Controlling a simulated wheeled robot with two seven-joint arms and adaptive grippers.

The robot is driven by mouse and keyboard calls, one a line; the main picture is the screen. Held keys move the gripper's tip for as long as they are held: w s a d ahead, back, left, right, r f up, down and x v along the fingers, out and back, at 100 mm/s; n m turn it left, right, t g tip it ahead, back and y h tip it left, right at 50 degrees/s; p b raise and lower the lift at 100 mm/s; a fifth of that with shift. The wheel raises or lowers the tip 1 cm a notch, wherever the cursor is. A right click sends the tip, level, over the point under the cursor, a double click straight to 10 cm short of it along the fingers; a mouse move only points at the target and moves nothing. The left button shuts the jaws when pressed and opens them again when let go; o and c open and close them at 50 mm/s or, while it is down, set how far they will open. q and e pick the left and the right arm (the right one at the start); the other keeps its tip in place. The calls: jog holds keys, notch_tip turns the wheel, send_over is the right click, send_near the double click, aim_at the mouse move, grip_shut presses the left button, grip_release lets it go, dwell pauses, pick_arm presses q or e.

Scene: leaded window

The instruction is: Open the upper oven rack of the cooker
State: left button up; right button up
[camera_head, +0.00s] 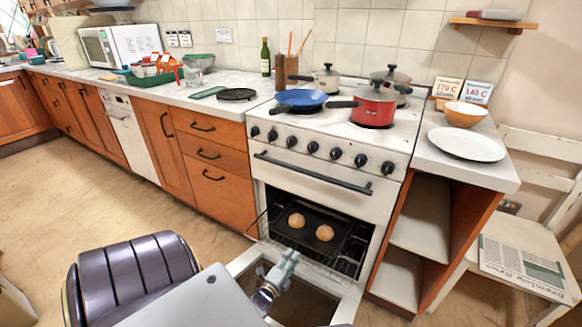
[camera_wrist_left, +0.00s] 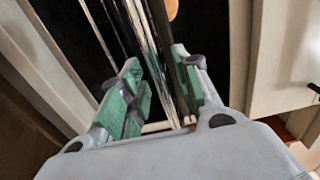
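The white cooker (camera_head: 325,190) stands in the middle of the head view, its oven door (camera_head: 243,262) folded down. Inside, a dark tray (camera_head: 335,217) with two round buns (camera_head: 297,220) sits on the upper oven rack (camera_head: 283,240). More rack wires show below it. My left gripper (camera_head: 285,262) is at the oven mouth, above the lowered door and close to the rack's front. In the left wrist view its green-padded fingers (camera_wrist_left: 157,58) are apart, with shiny rack wires (camera_wrist_left: 140,35) running between and beyond them. Contact with the rack cannot be told. My right gripper is out of view.
A red pot (camera_head: 375,107), a blue pan (camera_head: 300,98) and other pots stand on the hob. A shelf unit (camera_head: 420,210) and a white chair (camera_head: 515,250) are right of the cooker. A dark padded object (camera_head: 135,270) is at lower left. Floor is clear at left.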

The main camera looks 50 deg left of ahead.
pick_arm(q)
jog(key=shift+r, duration=0.25)
